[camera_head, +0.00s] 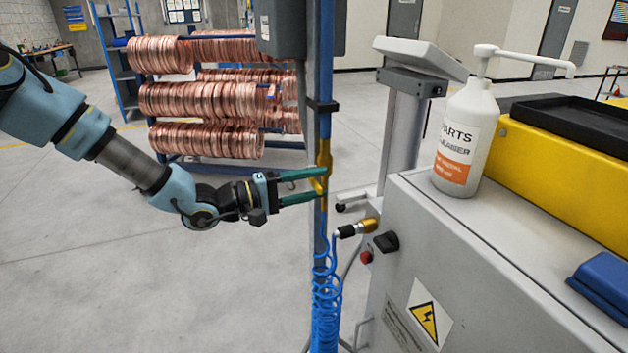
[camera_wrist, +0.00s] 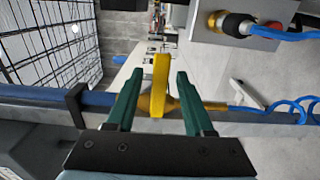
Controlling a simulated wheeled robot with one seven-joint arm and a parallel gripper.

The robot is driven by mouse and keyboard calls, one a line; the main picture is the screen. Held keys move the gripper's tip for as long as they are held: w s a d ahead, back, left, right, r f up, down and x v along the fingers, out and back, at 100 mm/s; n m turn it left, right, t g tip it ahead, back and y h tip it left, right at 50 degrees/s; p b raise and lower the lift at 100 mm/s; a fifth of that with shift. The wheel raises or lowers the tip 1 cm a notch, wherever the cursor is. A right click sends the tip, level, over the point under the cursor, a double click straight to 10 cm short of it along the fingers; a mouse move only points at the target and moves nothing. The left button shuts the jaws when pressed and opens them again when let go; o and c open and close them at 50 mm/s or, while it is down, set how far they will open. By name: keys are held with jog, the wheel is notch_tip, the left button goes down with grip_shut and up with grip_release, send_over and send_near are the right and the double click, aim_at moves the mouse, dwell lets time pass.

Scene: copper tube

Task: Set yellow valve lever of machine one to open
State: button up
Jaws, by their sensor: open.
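The yellow valve lever (camera_wrist: 160,86) shows in the wrist view between the two green fingers of my gripper (camera_wrist: 160,92), with a gap on each side. The brass valve body (camera_wrist: 150,106) sits on the blue pipe behind it. In the head view the yellow valve (camera_head: 324,165) is on the upright blue pipe, and my gripper (camera_head: 322,186) reaches it from the left with its fingers apart around the lever. The fingers partly hide the lever in the head view. I cannot tell whether a finger touches it.
The blue pipe (camera_head: 326,90) runs up a grey post, with a blue coiled hose (camera_head: 327,290) below. A grey machine cabinet (camera_head: 470,290) stands close on the right, carrying a white pump bottle (camera_head: 464,125). A rack of copper coils (camera_head: 205,100) stands behind. Floor at left is clear.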

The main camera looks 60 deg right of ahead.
jog(key=shift+d, duration=0.15)
jog(key=shift+c, duration=0.4)
grip_shut()
dwell(1.0)
